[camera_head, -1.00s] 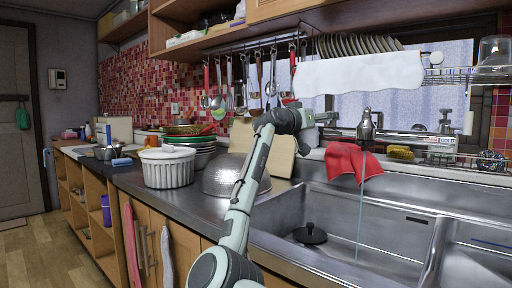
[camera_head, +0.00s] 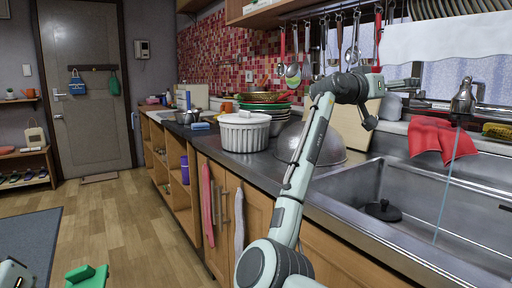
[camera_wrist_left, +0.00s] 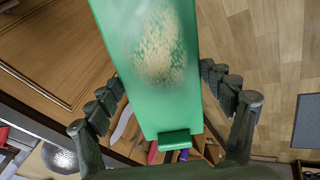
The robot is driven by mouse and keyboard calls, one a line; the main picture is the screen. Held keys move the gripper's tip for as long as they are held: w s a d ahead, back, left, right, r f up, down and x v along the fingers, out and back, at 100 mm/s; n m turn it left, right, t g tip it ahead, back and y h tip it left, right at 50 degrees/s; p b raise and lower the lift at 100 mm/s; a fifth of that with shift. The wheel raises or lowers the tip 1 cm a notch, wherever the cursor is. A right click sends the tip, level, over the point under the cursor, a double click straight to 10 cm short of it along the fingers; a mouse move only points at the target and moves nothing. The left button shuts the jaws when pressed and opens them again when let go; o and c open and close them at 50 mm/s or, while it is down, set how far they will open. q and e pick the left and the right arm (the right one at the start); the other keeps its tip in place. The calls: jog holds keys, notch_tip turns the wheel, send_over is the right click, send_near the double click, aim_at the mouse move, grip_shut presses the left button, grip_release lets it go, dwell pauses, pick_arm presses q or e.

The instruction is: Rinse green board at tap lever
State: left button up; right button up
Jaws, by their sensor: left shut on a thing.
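The green board (camera_wrist_left: 185,95) fills the middle of the left wrist view, with a pale brown smudge on its face. My left gripper (camera_wrist_left: 162,82) is shut on it, one finger on each side. In the head view, only a part of the green board (camera_head: 88,277) shows at the bottom left edge, away from the sink. The tap (camera_head: 463,98) stands at the right, and a thin stream of water falls from it into the sink (camera_head: 345,192). My right arm reaches up over the counter; its gripper (camera_head: 408,84) is left of the tap, its fingers too small to read.
A red cloth (camera_head: 440,138) hangs over the sink's back edge. A metal bowl (camera_head: 310,146) and a white pot (camera_head: 244,132) stand on the counter left of the sink. Utensils hang from a rail above. The wooden floor (camera_head: 135,215) is open at the left.

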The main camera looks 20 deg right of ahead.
jog(key=v, duration=0.4)
